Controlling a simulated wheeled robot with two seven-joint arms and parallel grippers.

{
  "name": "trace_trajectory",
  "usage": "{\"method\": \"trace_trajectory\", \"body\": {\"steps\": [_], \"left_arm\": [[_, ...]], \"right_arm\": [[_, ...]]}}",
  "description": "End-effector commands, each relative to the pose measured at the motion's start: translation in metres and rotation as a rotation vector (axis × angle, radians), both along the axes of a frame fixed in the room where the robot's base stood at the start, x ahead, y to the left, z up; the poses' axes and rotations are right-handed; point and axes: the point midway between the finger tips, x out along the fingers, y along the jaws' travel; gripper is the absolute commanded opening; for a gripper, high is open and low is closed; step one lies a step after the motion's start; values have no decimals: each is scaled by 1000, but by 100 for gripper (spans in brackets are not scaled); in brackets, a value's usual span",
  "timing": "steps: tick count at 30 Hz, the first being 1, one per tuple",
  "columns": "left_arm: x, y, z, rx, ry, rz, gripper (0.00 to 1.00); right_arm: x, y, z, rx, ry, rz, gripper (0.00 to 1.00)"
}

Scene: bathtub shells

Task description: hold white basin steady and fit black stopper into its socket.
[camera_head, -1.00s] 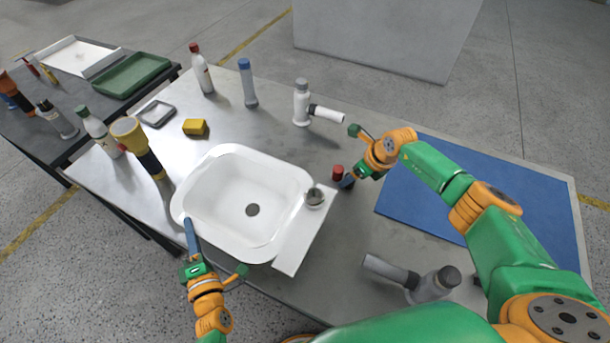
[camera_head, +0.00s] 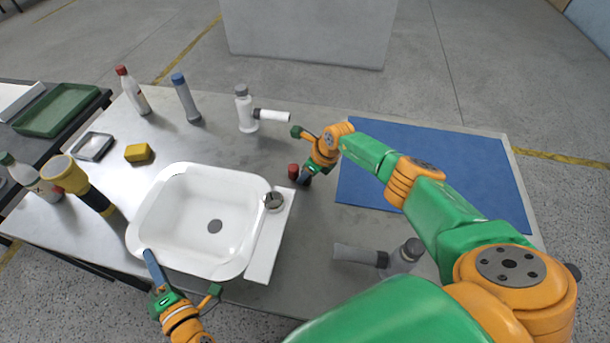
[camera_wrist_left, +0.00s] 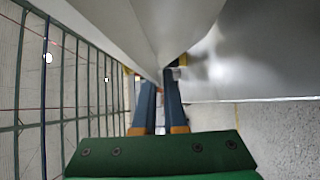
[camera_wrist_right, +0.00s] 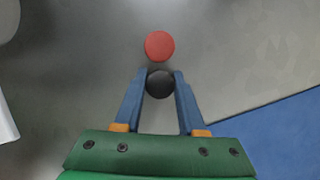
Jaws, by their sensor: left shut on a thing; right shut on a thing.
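The white basin (camera_head: 175,215) lies on the metal table, with a dark round drain hole (camera_head: 214,226) in its floor. A white side plate (camera_head: 262,262) with a grey metal ring (camera_head: 273,201) is along its right edge. My left gripper (camera_head: 149,255) is shut on the basin's near left rim; its blue fingers (camera_wrist_left: 161,88) also show in the left wrist view. My right gripper (camera_head: 306,180), right of the basin, is shut on the black stopper (camera_wrist_right: 160,84), which looks round in the right wrist view. A red round piece (camera_wrist_right: 159,45) is just beyond it.
A blue mat (camera_head: 430,185) covers the table's right side. Bottles (camera_head: 187,98), a white fitting (camera_head: 246,108), a yellow block (camera_head: 138,153) and a yellow-black torch (camera_head: 78,183) surround the basin. A grey fitting (camera_head: 360,255) lies at the near right.

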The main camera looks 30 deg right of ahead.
Motion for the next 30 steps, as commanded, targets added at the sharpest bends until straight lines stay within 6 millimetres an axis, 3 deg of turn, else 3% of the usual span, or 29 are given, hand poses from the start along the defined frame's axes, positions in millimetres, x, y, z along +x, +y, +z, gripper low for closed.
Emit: {"method": "trace_trajectory", "body": {"steps": [4,12,17,23,27,30], "left_arm": [[0,0,-1,1,4,-1,0],[0,0,-1,1,4,-1,0],[0,0,-1,1,4,-1,0],[0,0,-1,1,4,-1,0],[0,0,-1,1,4,-1,0],[0,0,-1,1,4,-1,0]], "right_arm": [[1,-1,22,0,-5,3,0],[1,-1,88,-1,-4,1,0],[-1,5,102,1,-2,16,0],[-16,55,141,-1,-7,224,0],[-45,96,178,-3,-7,463,0],[-69,115,200,-3,-5,625,0]]}}
